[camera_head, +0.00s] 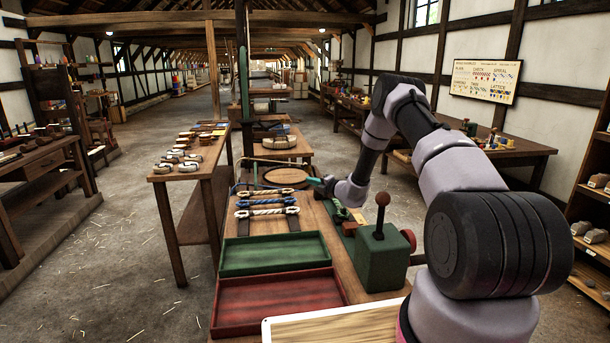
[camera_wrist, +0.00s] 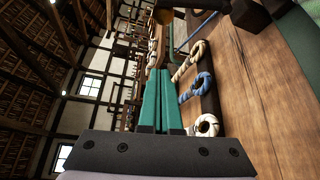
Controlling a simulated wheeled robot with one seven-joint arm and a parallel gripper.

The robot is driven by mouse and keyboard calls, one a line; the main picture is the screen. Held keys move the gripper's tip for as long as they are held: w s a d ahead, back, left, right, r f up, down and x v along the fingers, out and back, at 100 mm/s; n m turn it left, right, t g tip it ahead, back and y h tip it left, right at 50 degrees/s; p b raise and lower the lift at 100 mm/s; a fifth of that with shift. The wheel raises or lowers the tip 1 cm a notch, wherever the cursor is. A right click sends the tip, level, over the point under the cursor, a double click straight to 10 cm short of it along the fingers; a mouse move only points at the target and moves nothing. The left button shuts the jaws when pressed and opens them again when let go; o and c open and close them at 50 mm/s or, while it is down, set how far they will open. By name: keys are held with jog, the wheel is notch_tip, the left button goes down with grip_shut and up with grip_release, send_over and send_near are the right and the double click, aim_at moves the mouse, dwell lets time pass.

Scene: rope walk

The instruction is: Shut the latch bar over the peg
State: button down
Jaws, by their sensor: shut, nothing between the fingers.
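My gripper (camera_head: 316,181) has slim teal fingers that point left, just right of a round wooden disc at the far part of the near bench. In the wrist view the two fingers (camera_wrist: 163,95) lie side by side, shut and empty. A green machine (camera_head: 382,262) with a red-knobbed upright lever (camera_head: 381,212) stands on the bench's right side, nearer than my gripper. A smaller green fitting (camera_head: 345,212) lies beyond it, partly behind my arm. I cannot make out for certain which parts are the latch bar and the peg.
Looped rope pieces, one blue (camera_head: 266,201) and one pale (camera_head: 267,212), lie across the bench left of my gripper. A green tray (camera_head: 274,269) and a red tray (camera_head: 277,309) sit nearer. A dark post (camera_head: 243,90) rises beyond. The floor at left is open.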

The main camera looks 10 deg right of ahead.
jog(key=x, duration=1)
jog(key=shift+a, duration=0.1)
jog(key=shift+w+d+r, duration=0.1)
jog(key=shift+d+r, duration=0.05)
jog(key=shift+d, duration=0.5)
jog(key=shift+w+d+r, duration=0.1)
jog(key=shift+w+d, duration=0.05)
jog(key=shift+d, duration=0.5)
jog(key=shift+w+d+r, duration=0.1)
jog(key=shift+d+r, duration=0.05)
jog(key=shift+d, duration=0.55)
jog(key=shift+d, duration=0.1)
jog(key=shift+d+r+m, duration=0.2)
jog(key=shift+m, duration=0.1)
jog(key=shift+d+r, duration=0.1)
jog(key=shift+r, duration=0.05)
